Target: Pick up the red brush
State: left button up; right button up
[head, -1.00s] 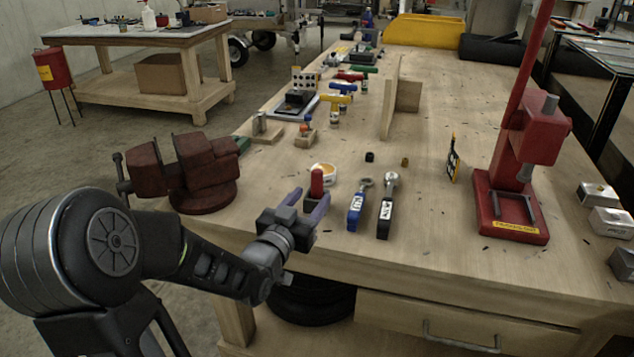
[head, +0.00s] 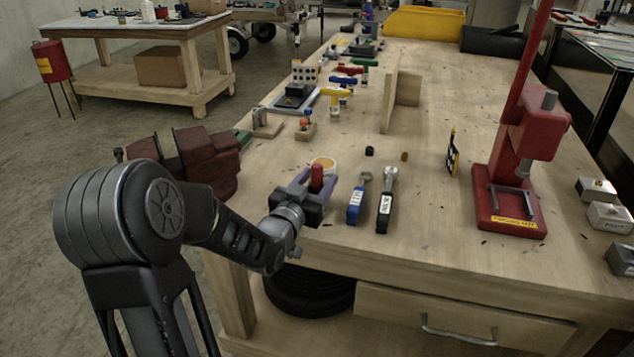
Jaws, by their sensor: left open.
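The red brush (head: 317,177) shows as an upright red handle near the front left of the wooden workbench (head: 430,250). Its lower part is hidden behind my left gripper. My left gripper (head: 317,180) is open, with its purple-grey fingers on either side of the red handle. I cannot tell whether the fingers touch it. My right gripper is not in the view.
Right of the gripper lie a blue-handled tool (head: 355,205) and a black-handled tool (head: 386,208). A dark red vise (head: 205,160) stands left, partly behind my arm. A red press (head: 512,190) stands right. The bench middle is fairly clear.

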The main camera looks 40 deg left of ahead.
pick_arm(q)
jog(key=shift+c, duration=0.2)
grip_shut()
dwell(0.5)
